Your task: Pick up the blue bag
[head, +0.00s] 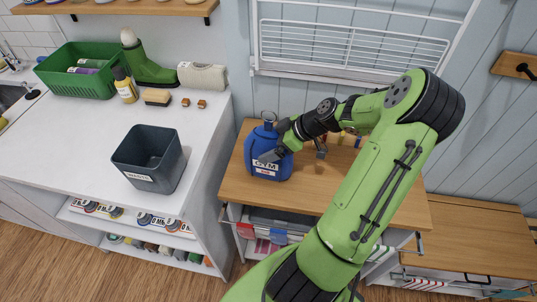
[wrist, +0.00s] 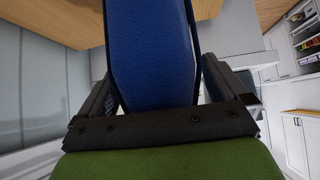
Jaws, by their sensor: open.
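The blue bag (head: 266,152) stands upright on the wooden top of a small cabinet in the head view. It has a loop handle on top and a white label reading GYM on its front. In the wrist view the blue bag (wrist: 152,55) fills the middle, between the two dark fingers of my gripper (wrist: 155,95). The fingers are apart, one on each side of it. Whether they touch the bag is hard to tell.
A dark grey bin (head: 150,158) stands on the white counter (head: 85,150) at left, with a green basket (head: 85,70), green boots (head: 148,65) and a rolled towel (head: 203,77) behind. Small items stand behind my arm. A white drying rack (head: 350,45) is on the wall.

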